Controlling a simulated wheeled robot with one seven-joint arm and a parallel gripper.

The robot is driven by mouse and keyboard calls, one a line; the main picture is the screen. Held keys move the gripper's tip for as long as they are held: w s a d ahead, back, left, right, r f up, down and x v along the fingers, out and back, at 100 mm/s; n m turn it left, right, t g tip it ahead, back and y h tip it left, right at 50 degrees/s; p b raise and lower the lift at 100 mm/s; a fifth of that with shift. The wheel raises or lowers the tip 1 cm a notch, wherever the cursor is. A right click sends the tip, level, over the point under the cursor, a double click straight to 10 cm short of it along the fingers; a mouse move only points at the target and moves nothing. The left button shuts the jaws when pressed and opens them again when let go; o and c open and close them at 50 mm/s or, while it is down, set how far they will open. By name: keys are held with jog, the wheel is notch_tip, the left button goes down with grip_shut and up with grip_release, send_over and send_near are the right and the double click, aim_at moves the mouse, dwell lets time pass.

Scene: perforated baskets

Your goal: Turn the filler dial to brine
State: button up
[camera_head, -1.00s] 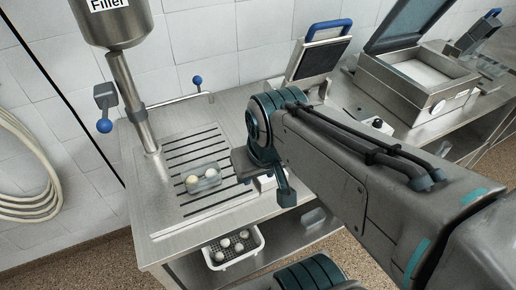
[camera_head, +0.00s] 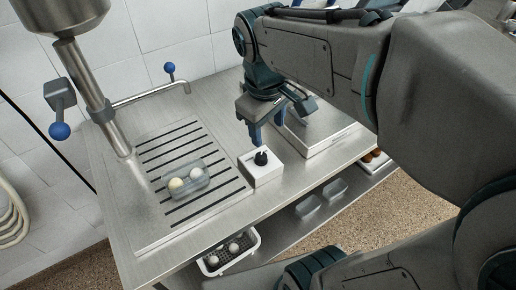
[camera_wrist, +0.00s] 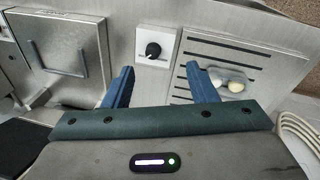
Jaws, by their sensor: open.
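The filler dial is a black knob (camera_head: 261,158) on a small white box (camera_head: 266,173) on the steel counter, right of the slotted drain plate. The knob also shows in the wrist view (camera_wrist: 153,50), on its white box ahead of my fingers; its markings are too small to read. My gripper (camera_head: 270,124) is open and empty, above and a little behind the box, apart from the dial. In the wrist view its two blue fingers (camera_wrist: 161,84) stand wide apart, with the dial between and beyond them.
A clear tub (camera_head: 186,181) with pale round pieces sits on the drain plate (camera_head: 190,209). The filler tube (camera_head: 92,90) with a blue-knobbed lever (camera_head: 60,131) rises at left. A white basket (camera_head: 228,254) stands on the lower shelf. A flat steel unit (camera_head: 318,128) lies right of the box.

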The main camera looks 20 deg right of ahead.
aim_at(261, 155)
jog(key=w+a+f+n+g+h+b, duration=0.1)
jog(key=w+a+f+n+h+b, duration=0.15)
jog(key=w+n+b, duration=0.2)
jog(key=w+a+f+n+g+h+b, duration=0.1)
jog(key=w+a+f+n+g+b, duration=0.1)
jog(key=w+f+n+b, duration=0.3)
jog(key=shift+m, duration=0.45)
jog(key=x, duration=1.2)
jog(key=shift+w+d, duration=0.25)
jog(key=shift+w, duration=0.05)
jog(key=shift+r, duration=0.1)
jog(key=c, duration=1)
